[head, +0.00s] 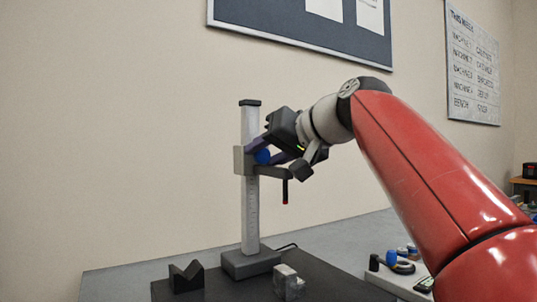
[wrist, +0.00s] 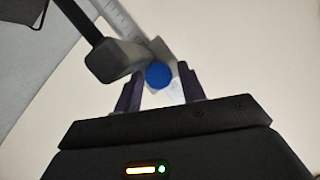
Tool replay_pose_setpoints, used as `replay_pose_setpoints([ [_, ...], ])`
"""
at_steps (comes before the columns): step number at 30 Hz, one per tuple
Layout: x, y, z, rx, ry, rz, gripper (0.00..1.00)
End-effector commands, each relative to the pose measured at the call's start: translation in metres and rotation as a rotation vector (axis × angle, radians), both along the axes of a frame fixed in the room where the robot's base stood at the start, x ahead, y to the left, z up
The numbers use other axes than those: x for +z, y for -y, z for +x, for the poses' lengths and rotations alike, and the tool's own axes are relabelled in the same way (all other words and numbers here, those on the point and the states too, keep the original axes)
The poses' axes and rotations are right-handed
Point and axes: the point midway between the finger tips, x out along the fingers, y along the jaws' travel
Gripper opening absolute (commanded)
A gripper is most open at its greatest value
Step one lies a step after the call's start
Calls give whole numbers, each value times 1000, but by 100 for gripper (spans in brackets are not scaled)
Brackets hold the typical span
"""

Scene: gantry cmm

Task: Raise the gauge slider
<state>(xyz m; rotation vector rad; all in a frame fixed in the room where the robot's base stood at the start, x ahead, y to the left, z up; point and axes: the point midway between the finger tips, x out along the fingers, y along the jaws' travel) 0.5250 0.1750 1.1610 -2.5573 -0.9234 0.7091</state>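The gauge slider (head: 240,160) is a grey block high on an upright, pale, graduated column (head: 250,215) with a dark base. A dark arm with a thin red-tipped probe (head: 285,192) reaches out to its right. A round blue knob (head: 263,156) is on the slider's near side, and it also shows in the wrist view (wrist: 159,76). My gripper (wrist: 160,72) is open, with one dark purple finger on each side of the knob. In the wrist view a gap shows between the knob and each finger. Part of the slider is hidden behind my gripper in the head view.
A dark V-block (head: 186,277) and a small grey block (head: 288,282) stand on the dark plate (head: 335,288) by the gauge base. Blue rolls and small tools (head: 400,263) lie on the right. The wall is behind.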

Motion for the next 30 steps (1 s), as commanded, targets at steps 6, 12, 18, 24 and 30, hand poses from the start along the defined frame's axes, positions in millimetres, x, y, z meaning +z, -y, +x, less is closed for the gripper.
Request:
replay_pose_setpoints([
  [6,0,1,0,-1,0,-2,51],
  [12,1,4,-2,-3,2,-3,51],
  [18,12,24,-23,-6,4,-2,51],
  [24,22,44,-43,-3,2,-2,51],
  [30,26,52,-52,0,1,-1,51],
])
